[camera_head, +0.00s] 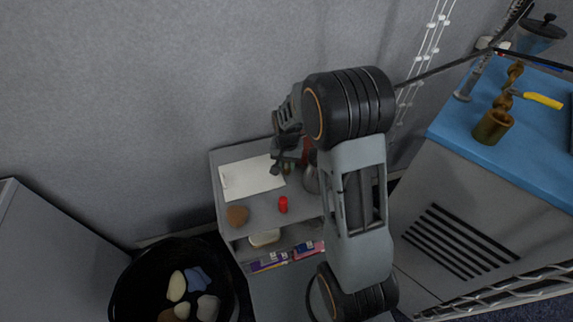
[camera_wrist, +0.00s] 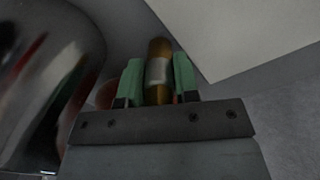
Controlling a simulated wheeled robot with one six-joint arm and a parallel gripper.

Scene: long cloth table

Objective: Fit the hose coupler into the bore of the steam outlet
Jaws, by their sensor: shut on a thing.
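My gripper (camera_wrist: 158,82) is shut on a brass-coloured cylinder with a silver band, which looks like the hose coupler (camera_wrist: 158,70). The coupler sits between the two green finger pads, with its brass end pointing away from the wrist. In the head view my gripper (camera_head: 286,165) is over the back of a small grey shelf unit, beside a white sheet; the coupler is too small to make out there. A brass cup-like cylinder (camera_head: 493,127) with an open top stands on the blue-topped cabinet at the right. I cannot tell whether it is the steam outlet.
A shiny metal vessel (camera_wrist: 45,80) is close left of my gripper. The grey shelf unit (camera_head: 262,212) carries a white sheet (camera_head: 250,177), a red can (camera_head: 283,204) and a brown lump (camera_head: 237,216). A black bin (camera_head: 125,290) stands lower left. A yellow-handled tool (camera_head: 543,100) lies on the blue top.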

